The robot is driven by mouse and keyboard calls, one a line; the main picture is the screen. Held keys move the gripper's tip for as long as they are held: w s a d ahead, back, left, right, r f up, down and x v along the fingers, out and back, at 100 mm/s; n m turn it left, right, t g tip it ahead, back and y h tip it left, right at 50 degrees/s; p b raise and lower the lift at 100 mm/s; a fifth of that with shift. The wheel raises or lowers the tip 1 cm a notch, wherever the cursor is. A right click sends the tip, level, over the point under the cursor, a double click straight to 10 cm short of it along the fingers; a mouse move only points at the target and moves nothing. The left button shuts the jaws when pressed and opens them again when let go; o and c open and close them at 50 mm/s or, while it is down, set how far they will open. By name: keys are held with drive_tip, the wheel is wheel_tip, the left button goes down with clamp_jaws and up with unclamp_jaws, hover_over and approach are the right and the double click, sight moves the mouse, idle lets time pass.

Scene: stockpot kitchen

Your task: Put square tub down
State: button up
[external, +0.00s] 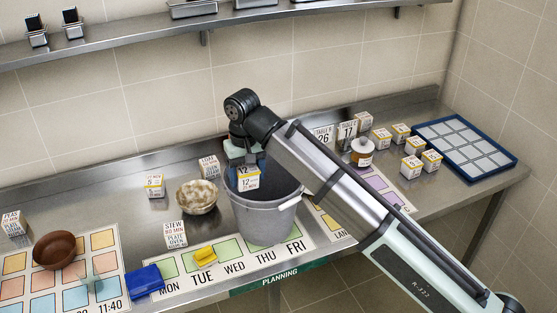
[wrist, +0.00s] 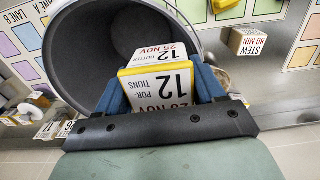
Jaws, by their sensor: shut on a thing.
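The square tub (external: 249,181) is a small white block with a yellow band, labelled "12" and "25 NOV". My gripper (external: 247,170) is shut on it, with a blue finger on each side. In the wrist view, the tub (wrist: 158,84) sits between the two fingers of my gripper (wrist: 161,76). The tub is at the mouth of a large grey pot (external: 266,216), near its left rim. In the wrist view, the dark inside of the pot (wrist: 115,30) shows behind the tub. I cannot tell how far below the rim the tub is.
A weekday planning mat (external: 174,288) lies under and beside the pot. A bowl (external: 197,196), a "STEW" block (external: 174,234) and a yellow piece (external: 205,256) stand left of it. A blue tray (external: 465,146) and several small tubs are at the right.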

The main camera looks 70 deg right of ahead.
drive_tip(key=w, duration=0.1)
drive_tip(key=w+a+r, duration=0.1)
drive_tip(key=w, duration=0.1)
drive_tip(key=w+r, duration=0.1)
drive_tip(key=w, duration=0.1)
drive_tip(key=shift+w+a, duration=0.1)
drive_tip(key=shift+a, duration=0.2)
drive_tip(key=a+f, duration=0.1)
drive_tip(key=s+a+f, duration=0.1)
drive_tip(key=a, duration=0.1)
drive_tip(key=a+f, duration=0.1)
drive_tip(key=a, duration=0.1)
drive_tip(key=shift+s, duration=0.25)
clamp_jaws()
drive_tip(key=s+a+f, duration=0.2)
drive_tip(key=a+f, duration=0.1)
drive_tip(key=f, duration=0.1)
drive_tip(key=w+d+r+n, duration=0.3)
drive_tip(key=w+d+n, duration=0.4)
drive_tip(key=n, duration=1.1)
approach(284, 190)
drive_tip(key=s+a+r, duration=0.1)
drive_tip(key=a+r, duration=0.3)
drive_tip(key=shift+h, duration=0.4)
drive_tip(key=shift+s+f, duration=0.2)
drive_tip(key=shift+f, duration=4.85)
